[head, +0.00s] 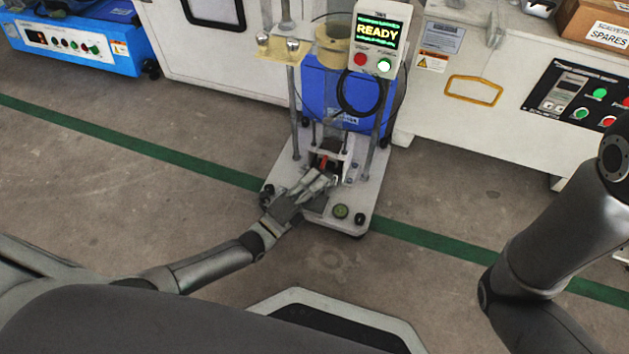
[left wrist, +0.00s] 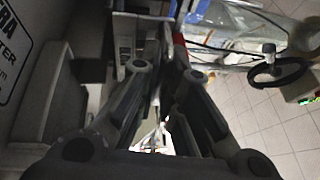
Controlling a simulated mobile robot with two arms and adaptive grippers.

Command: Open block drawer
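The tile tester stands on the floor with a pale base plate (head: 285,165), two metal posts and a display box (head: 379,38) reading READY. Its small dark block holder (head: 328,158), with a red part, sits low between the posts; I cannot tell how far any drawer is out. My left gripper (head: 327,181) is at the front of this holder, low over the base plate. In the left wrist view its fingers (left wrist: 163,78) converge and look shut, close to a red and white part (left wrist: 180,48). Whether anything is between the tips is hidden. My right gripper is out of view.
A blue case (head: 345,92) stands behind the posts. White machines (head: 455,90) line the back, with a cardboard box (head: 598,22) at top right. A blue unit (head: 80,45) is at far left. The floor (head: 120,170) to the left is clear, crossed by a green stripe.

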